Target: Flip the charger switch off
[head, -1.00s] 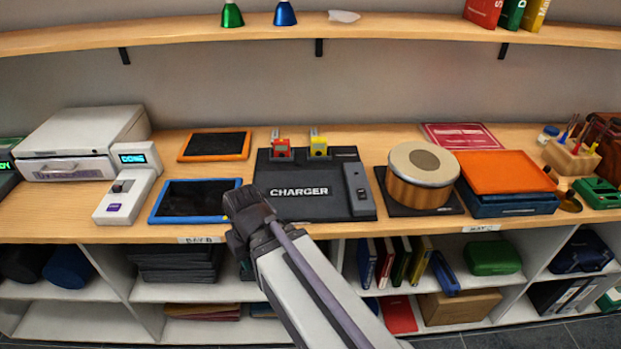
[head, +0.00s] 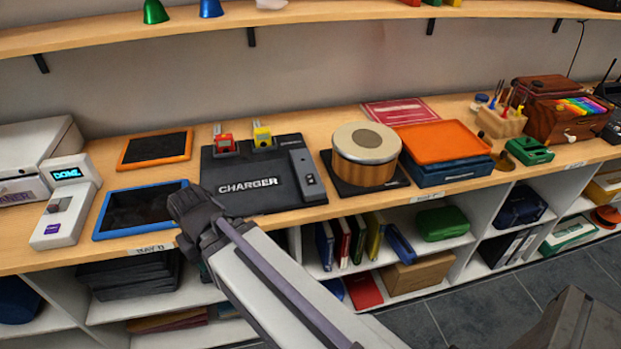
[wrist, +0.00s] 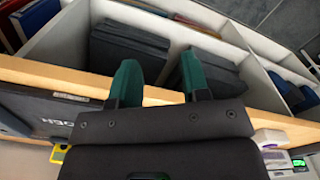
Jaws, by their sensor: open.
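My gripper (head: 185,210) is at the charger's front left corner, by the blue-framed tablet, away from the strip. In the wrist view its green fingers (wrist: 160,80) are apart and empty, over the counter edge and shelves. The charger (wrist: 35,108) shows there at left, its strip not clear.
A blue-framed tablet (head: 140,209) and an orange-framed one (head: 155,148) lie left of the charger. A round wooden drum (head: 365,156) on a dark base stands close to its right. An upper shelf (head: 270,15) runs above, and filled cubbies lie below the counter (head: 60,250).

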